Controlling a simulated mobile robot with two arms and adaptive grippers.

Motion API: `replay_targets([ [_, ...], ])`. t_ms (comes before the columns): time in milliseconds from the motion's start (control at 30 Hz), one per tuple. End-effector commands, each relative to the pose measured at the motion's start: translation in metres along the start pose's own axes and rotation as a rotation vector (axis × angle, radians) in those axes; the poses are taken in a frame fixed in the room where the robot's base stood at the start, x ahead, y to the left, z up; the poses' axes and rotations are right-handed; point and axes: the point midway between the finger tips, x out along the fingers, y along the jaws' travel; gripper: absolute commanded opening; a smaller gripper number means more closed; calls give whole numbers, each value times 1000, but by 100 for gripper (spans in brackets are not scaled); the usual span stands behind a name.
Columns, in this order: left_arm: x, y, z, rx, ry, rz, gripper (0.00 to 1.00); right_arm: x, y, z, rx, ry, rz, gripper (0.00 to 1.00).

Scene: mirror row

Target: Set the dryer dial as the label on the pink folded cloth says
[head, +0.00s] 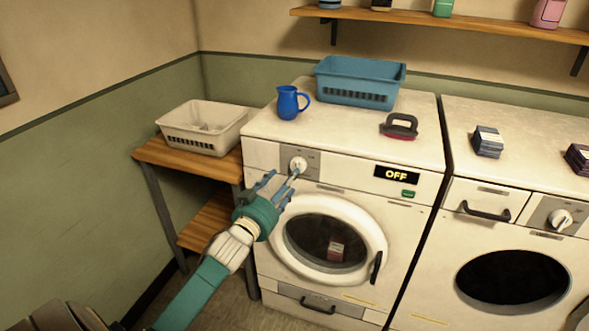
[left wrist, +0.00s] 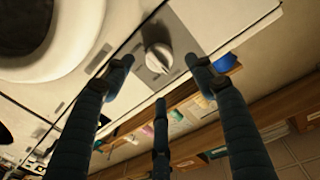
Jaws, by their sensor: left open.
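The dryer dial (head: 299,164) is a white knob on a grey panel at the dryer's upper left. It also shows in the left wrist view (left wrist: 158,58); I cannot read its marks. The dryer display (head: 397,174) reads "OFF". My left gripper (head: 281,184) is open and empty, just in front of and below the dial. In the left wrist view its fingers (left wrist: 160,68) are spread around the dial's picture, apparently not touching it. A small pinkish-red folded item (head: 336,249) shows behind the round door glass; its label is too small to read. My right gripper is not in view.
A blue jug (head: 288,103), a blue basket (head: 359,83) and a black-handled red-based item (head: 400,127) stand on the dryer. A white basket (head: 203,127) stands on the side table. Dark folded cloths (head: 488,143) lie on the neighbouring machine (head: 470,275).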

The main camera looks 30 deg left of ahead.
Motion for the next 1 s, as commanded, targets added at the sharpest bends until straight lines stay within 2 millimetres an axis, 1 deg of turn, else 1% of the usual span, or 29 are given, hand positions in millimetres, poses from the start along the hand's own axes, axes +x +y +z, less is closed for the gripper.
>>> replay_targets([
  [33, 12, -1, -3, 0, 2, -1, 56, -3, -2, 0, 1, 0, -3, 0],
  [100, 25, -1, -2, 0, 1, -1, 56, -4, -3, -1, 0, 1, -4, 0],
  [200, 42, -1, -2, 1, 1, -1, 56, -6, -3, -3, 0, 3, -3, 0],
  [300, 53, -1, 0, 1, -1, -1, 56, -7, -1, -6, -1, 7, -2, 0],
  [400, 61, 0, 0, 1, -2, -1, 56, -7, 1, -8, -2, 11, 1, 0],
  [500, 64, 0, 1, 1, -2, 0, 56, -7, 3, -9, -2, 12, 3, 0],
  [733, 64, 0, 1, 1, -2, 0, 56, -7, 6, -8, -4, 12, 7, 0],
  [767, 64, 0, 1, 1, -2, 0, 54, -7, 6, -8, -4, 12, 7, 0],
  [800, 64, 0, 1, 1, -2, 0, 46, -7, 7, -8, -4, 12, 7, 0],
  [867, 64, 0, 1, 1, -2, 0, 34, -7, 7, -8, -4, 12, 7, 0],
  [900, 64, 0, 1, 1, -2, 0, 26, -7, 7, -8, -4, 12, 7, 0],
  [967, 64, 0, 1, 1, -2, 0, 14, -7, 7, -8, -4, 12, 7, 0],
  [1000, 64, 0, 1, 1, -2, 0, 11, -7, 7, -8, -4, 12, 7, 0],
])
